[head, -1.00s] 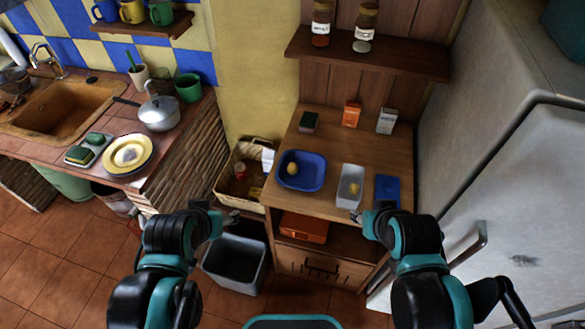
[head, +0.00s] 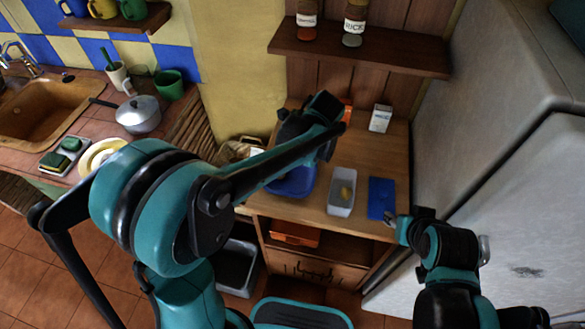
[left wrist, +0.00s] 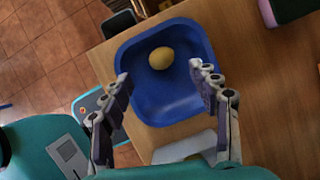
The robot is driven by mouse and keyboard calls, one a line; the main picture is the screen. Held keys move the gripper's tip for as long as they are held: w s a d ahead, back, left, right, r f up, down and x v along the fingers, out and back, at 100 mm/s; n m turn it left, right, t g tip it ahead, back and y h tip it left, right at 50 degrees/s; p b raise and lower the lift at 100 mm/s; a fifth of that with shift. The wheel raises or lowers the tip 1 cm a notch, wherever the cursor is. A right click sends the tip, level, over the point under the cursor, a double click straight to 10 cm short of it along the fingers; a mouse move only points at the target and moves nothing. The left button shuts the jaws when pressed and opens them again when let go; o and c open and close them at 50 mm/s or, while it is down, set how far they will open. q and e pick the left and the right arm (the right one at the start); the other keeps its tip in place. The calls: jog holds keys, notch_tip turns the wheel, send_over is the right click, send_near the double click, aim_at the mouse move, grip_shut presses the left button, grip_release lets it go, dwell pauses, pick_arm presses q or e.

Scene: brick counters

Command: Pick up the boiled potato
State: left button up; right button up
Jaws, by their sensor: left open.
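A yellow, oval boiled potato (left wrist: 161,58) lies in a blue square bowl (left wrist: 165,108) in the left wrist view. In the head view my left arm covers most of the bowl (head: 292,185) and hides the potato. My left gripper (left wrist: 160,82) is open and empty above the bowl, its two fingers apart on either side of the bowl's middle. The potato shows between and beyond the fingertips, not touched. My right gripper (head: 392,219) is at the counter's front right edge, away from the bowl; its jaws are too small to read.
A pale container (head: 337,209) with a yellow piece in it and a blue flat board (head: 381,198) stand right of the bowl. A white carton (head: 380,118) is at the back. A shelf (head: 360,51) with two jars hangs above; the fridge (head: 500,150) bounds the right.

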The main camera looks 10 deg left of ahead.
pick_arm(q)
jog(key=shift+w+d+f, duration=0.1)
jog(key=shift+f, duration=0.3)
jog(key=shift+b+x, duration=0.5)
jog(key=shift+x, duration=0.5)
jog(key=b+x, duration=0.2)
jog(key=x, duration=0.3)
jog(key=shift+f+b, duration=0.15)
jog(key=shift+b, duration=0.15)
jog(key=shift+c, duration=0.4)
jog(key=c, duration=1.1)
